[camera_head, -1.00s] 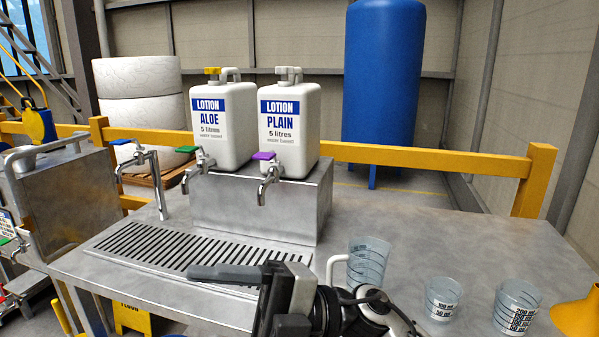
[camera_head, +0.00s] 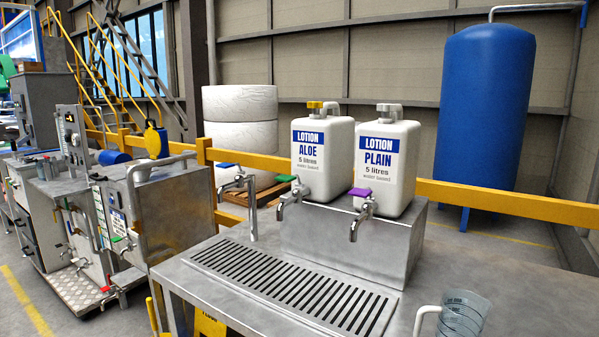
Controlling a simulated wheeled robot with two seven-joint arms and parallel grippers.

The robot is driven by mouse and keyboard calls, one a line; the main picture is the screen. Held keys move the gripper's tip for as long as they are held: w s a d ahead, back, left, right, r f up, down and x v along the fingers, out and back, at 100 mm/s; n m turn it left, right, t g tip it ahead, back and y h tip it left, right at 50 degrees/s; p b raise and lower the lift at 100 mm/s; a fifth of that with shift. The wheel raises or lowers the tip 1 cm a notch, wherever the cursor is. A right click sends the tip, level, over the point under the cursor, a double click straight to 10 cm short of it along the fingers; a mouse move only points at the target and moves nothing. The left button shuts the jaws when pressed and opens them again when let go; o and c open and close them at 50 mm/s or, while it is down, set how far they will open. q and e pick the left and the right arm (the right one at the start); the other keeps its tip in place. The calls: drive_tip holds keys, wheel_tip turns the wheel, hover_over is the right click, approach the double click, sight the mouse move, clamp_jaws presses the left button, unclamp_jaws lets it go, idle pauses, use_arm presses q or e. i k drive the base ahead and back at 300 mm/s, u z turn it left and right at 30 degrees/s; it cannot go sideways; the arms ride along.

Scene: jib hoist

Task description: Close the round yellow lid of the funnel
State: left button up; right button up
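A round yellow disc (camera_head: 153,143) with a blue edge stands upright behind the grey metal cabinet at the left; it looks like a raised lid. A blue cylinder (camera_head: 114,157) lies just left of it. I cannot tell whether these belong to the funnel, as the part below the disc is hidden by the cabinet. Neither of my grippers is in view.
A grey cabinet (camera_head: 172,205) with a bent pipe handle stands left of the steel table (camera_head: 500,290). The table carries two lotion canisters (camera_head: 322,160) on a metal block, a tap (camera_head: 240,190), a drain grate (camera_head: 290,285) and a clear jug (camera_head: 462,315). Yellow railing (camera_head: 500,200) runs behind.

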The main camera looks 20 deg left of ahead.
sight(152, 140)
drive_tip(key=u, duration=2.35)
drive_tip(key=i, duration=1.5)
drive_tip(key=u, duration=0.15)
drive_tip(key=i, duration=1.7)
drive_tip(key=z, duration=1.05)
drive_tip(key=i, duration=0.25)
drive_tip(key=z, duration=0.3)
